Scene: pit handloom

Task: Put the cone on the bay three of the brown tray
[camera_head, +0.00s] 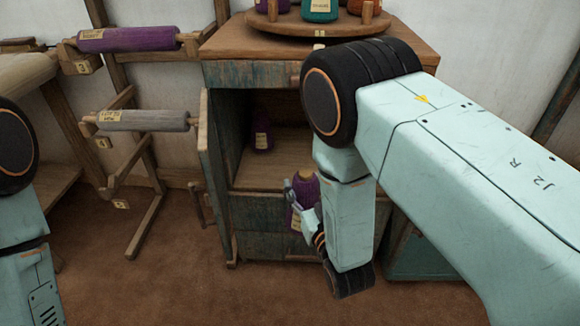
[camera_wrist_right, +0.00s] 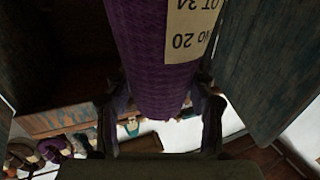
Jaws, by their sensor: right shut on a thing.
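A purple cone (camera_head: 304,188) with a pale label is in my right gripper (camera_head: 303,210), in front of the open cabinet. The wrist view shows the purple cone (camera_wrist_right: 150,55) close up, with the fingers of my right gripper (camera_wrist_right: 162,118) on either side of it. Another purple cone (camera_head: 261,137) stands inside the cabinet. No tray with marked bays can be made out; a round brown wooden stand (camera_head: 318,26) with several cones sits on the cabinet top. My left arm shows at the left edge, but its gripper is out of view.
The wooden cabinet (camera_head: 222,72) has its door (camera_head: 212,165) open on the left. A wooden rack at left holds a purple roll (camera_head: 128,39) and a grey roll (camera_head: 145,121). A green box (camera_head: 420,257) stands on the floor at right. The brown floor (camera_head: 170,275) in front is clear.

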